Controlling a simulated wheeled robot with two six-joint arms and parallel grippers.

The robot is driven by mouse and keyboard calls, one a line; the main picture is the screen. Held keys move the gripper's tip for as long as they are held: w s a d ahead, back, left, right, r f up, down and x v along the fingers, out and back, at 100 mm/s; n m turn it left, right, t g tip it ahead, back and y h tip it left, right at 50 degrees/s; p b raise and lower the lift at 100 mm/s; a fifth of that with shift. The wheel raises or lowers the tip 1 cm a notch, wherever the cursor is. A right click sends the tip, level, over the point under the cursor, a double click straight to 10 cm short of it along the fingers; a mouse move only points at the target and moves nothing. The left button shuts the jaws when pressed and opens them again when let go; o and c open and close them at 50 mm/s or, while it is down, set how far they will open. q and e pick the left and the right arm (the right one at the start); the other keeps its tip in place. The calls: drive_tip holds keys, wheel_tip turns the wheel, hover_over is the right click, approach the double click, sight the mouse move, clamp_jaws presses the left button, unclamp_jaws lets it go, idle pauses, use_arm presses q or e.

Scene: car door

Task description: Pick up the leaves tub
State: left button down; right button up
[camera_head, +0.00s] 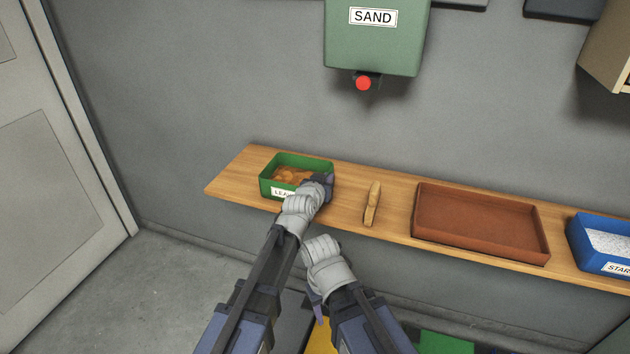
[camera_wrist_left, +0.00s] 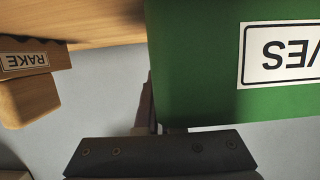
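The leaves tub (camera_head: 266,187) is a green open box with brown leaves inside and a white label on its front. It rests at the left part of the wooden shelf. In the left wrist view, its green wall (camera_wrist_left: 200,85) and upside-down label fill the right side. My left gripper (camera_head: 325,183) is at the tub's right front corner and hides that corner. In the left wrist view, a dark finger shows beside the tub's edge; the other is mostly hidden, so its grip is unclear. My right gripper (camera_head: 319,308) hangs low in front of the shelf, away from the tub, its fingers barely visible.
A wooden rake (camera_head: 372,204) lies right of the tub; it also shows in the left wrist view (camera_wrist_left: 25,95). Farther right are a brown tray (camera_head: 480,250) and a blue tub (camera_head: 580,245). A green sand dispenser (camera_head: 375,45) with a red button hangs above the shelf (camera_head: 232,182).

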use_arm(q)
wheel_tip(320, 180, up, 10)
drive_tip(key=p, duration=1)
drive_tip(key=shift+d, duration=0.1)
